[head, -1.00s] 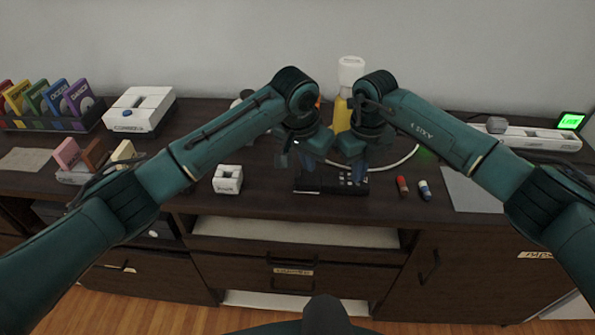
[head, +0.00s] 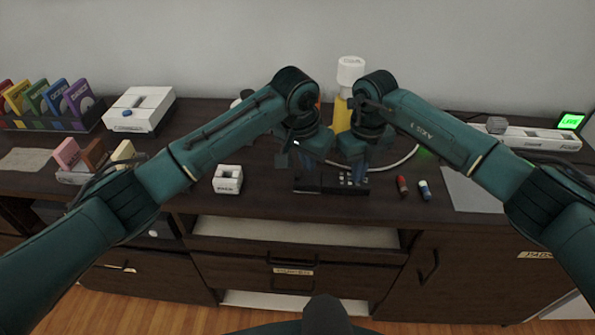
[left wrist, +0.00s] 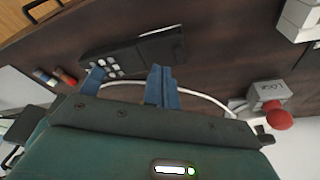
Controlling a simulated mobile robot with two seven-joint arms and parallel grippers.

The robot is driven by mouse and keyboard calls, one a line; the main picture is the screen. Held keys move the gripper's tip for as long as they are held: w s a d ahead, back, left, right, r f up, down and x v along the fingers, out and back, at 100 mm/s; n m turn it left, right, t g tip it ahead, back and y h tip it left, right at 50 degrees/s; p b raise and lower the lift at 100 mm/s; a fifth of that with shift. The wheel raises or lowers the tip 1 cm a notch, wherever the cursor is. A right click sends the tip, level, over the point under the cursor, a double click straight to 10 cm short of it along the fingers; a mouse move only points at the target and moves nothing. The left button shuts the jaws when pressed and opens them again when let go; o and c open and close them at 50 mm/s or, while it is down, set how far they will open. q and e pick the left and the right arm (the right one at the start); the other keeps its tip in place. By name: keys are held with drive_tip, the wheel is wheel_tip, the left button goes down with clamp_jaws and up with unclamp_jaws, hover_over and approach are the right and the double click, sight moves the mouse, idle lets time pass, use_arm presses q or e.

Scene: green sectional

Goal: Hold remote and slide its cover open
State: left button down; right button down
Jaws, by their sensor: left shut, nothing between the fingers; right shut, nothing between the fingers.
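The black remote (head: 330,188) lies on the dark cabinet top, partly hidden by my grippers in the head view. In the left wrist view the remote (left wrist: 140,50) shows pale round buttons at its left end and a plain dark stretch towards its right end. I cannot tell how its cover sits. My left gripper (head: 304,178) is shut and empty, pointing down at the remote's left part. Its blue fingers also show in the left wrist view (left wrist: 161,88). My right gripper (head: 360,174) is shut and empty, pointing down at the button end. Contact with the remote is unclear.
A small white box (head: 228,179) sits to the left. A yellow bottle (head: 343,115) and a white cable (head: 407,158) are behind. The front edge is close.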

use_arm(q)
drive_tip(key=shift+s+x, duration=0.25)
drive_tip(key=shift+x, duration=0.9)
use_arm(e)
drive_tip(key=shift+s+d+f, duration=0.1)
drive_tip(key=shift+s+f, duration=0.1)
drive_tip(key=shift+f, duration=0.2)
use_arm(q)
drive_tip(key=shift+a+r, duration=0.1)
drive_tip(key=shift+a, duration=0.05)
idle(0.5)
drive_tip(key=shift+a, duration=2.75)
drive_tip(key=w+v, duration=0.1)
drive_tip(key=v, duration=0.5)
drive_tip(key=shift+d+r, duration=0.15)
drive_tip(key=shift+d, duration=0.55)
drive_tip(key=shift+w, duration=0.15)
